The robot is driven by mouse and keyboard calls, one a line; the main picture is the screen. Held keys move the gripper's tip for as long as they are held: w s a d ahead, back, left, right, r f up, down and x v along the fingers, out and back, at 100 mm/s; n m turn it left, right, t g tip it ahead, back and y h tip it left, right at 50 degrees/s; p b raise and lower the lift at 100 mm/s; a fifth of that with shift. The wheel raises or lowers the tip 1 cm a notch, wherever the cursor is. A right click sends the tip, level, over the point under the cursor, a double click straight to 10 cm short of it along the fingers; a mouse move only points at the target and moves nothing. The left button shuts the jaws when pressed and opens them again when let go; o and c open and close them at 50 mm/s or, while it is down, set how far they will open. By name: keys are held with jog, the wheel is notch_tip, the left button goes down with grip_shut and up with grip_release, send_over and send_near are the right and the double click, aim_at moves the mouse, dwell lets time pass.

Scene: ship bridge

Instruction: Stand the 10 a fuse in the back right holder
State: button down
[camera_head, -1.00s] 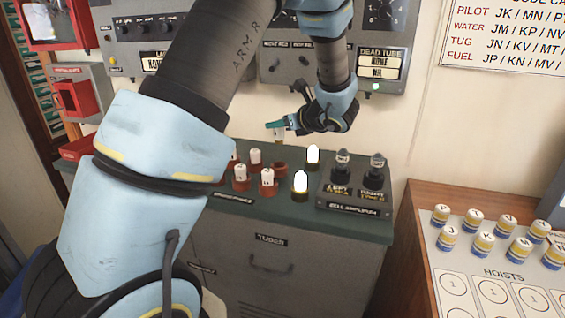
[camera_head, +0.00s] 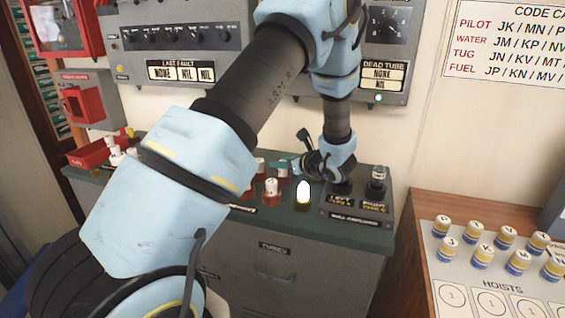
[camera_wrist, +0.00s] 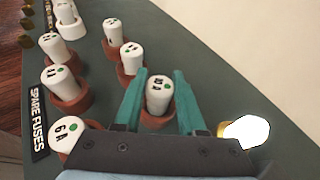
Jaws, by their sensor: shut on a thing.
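My gripper (camera_wrist: 158,84) has its teal fingers shut on a white fuse (camera_wrist: 157,92) with a green dot. The fuse's print is too small to read surely. It is upright, and a red-brown holder (camera_wrist: 153,118) surrounds its lower part as seen from above; whether it sits fully down I cannot tell. This is the right-hand holder of the spare fuse group in the wrist view. In the head view my gripper (camera_head: 284,164) is low over the back right of the fuse group, and the fuse is mostly hidden.
Several other white fuses stand in holders nearby, including a 6 A one (camera_wrist: 67,135). A glowing tube (camera_head: 303,192) stands close on the right, also in the wrist view (camera_wrist: 247,132). Two dark tube sockets with a dark tube (camera_head: 377,178) are further right. A red tray (camera_head: 90,154) is at left.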

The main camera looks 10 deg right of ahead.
jog(key=shift+f+b, duration=0.4)
jog(key=shift+c, duration=2.4)
grip_release()
jog(key=shift+r, duration=0.1)
jog(key=shift+r, duration=0.1)
